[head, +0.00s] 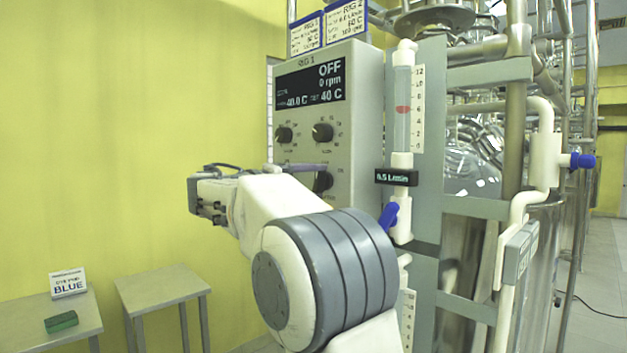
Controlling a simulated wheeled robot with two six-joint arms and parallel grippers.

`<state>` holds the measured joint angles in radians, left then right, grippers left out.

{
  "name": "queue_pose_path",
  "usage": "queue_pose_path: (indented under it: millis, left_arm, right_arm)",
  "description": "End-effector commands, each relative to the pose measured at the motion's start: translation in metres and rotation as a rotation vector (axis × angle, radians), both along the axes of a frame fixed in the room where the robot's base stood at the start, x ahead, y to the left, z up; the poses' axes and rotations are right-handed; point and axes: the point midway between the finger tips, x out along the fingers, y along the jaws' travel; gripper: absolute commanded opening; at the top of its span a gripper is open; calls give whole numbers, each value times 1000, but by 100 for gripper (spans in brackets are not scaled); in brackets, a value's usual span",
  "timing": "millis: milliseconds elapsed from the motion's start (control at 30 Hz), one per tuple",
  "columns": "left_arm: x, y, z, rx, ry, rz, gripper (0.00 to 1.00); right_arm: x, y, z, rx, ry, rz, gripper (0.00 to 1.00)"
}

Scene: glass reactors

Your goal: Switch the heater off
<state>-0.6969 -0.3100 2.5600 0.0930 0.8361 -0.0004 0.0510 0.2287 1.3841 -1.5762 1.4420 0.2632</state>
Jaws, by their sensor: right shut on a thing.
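The grey control box of RIG 1 (364,120) stands at the centre. Its display (311,83) reads OFF, 0 rpm, 40.0 C and SET 40 C. Two dark knobs, the upper left knob (284,135) and the upper right knob (322,132), show clear of my arm. My right gripper (317,177) reaches across the lower panel and is shut on the lower dark knob (325,182), which is partly hidden by a finger and my arm. The small knob labels are too small to read. My left gripper is out of view.
A flow meter (402,108) with a blue valve handle (389,216) stands just right of the box. Pipes and glass vessels fill the right side. Two small tables, one with a green block (61,322) and a BLUE sign (68,283), stand lower left.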

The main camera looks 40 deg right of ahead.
Motion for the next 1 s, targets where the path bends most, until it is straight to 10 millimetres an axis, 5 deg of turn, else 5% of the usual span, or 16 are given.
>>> queue_pose_path:
  millis: [400, 967, 1000]
  left_arm:
    - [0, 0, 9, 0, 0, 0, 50]
    - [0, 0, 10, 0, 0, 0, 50]
    - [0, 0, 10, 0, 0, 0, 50]
  right_arm:
    - [1, 1, 0, -15, 203, 2, 9]
    - [1, 1, -1, -18, 239, 3, 9]
    - [1, 1, -1, -18, 239, 3, 69]
